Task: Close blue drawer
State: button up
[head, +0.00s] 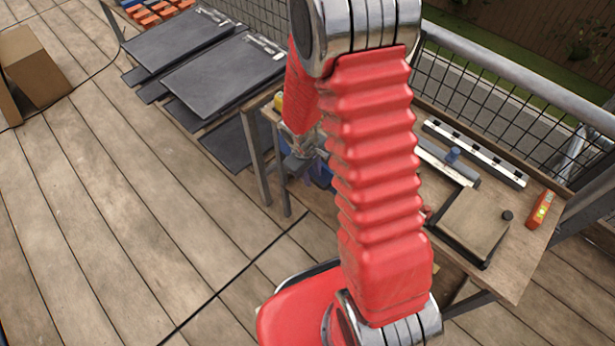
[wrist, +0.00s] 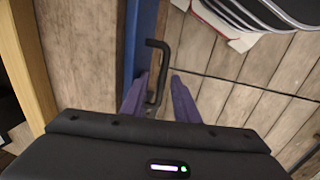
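The blue drawer (wrist: 143,38) shows in the wrist view as a narrow upright blue strip beside a wooden surface. A black bar handle (wrist: 160,68) sticks out from its right side. My gripper (wrist: 158,82) has two purple fingers, apart, with the lower end of the handle between them, nearer the left finger. I cannot tell if they touch it. How far the drawer stands open is unclear.
Dark panels (head: 222,82) lie on a stand at upper left. A cardboard box (head: 35,68) stands far left.

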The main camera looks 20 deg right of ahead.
notch_tip(320, 180, up, 13)
jog(key=s+a, duration=0.1)
jog(key=a, duration=0.1)
jog(key=shift+a+r, duration=0.2)
dwell(0.4)
dwell(0.5)
jog(key=s+a+r+m+t+y, duration=0.1)
jog(key=s+a+r+m+t, duration=0.1)
jog(key=s+r, duration=0.5)
jog(key=s+a+r+m+t+y, duration=0.1)
jog(key=s+a+r+m+t, duration=0.1)
jog(key=s+r, duration=0.6)
jog(key=shift+s+a+r+m+t, duration=0.35)
jog(key=shift+a+r, duration=0.4)
jog(key=shift+r, duration=2.15)
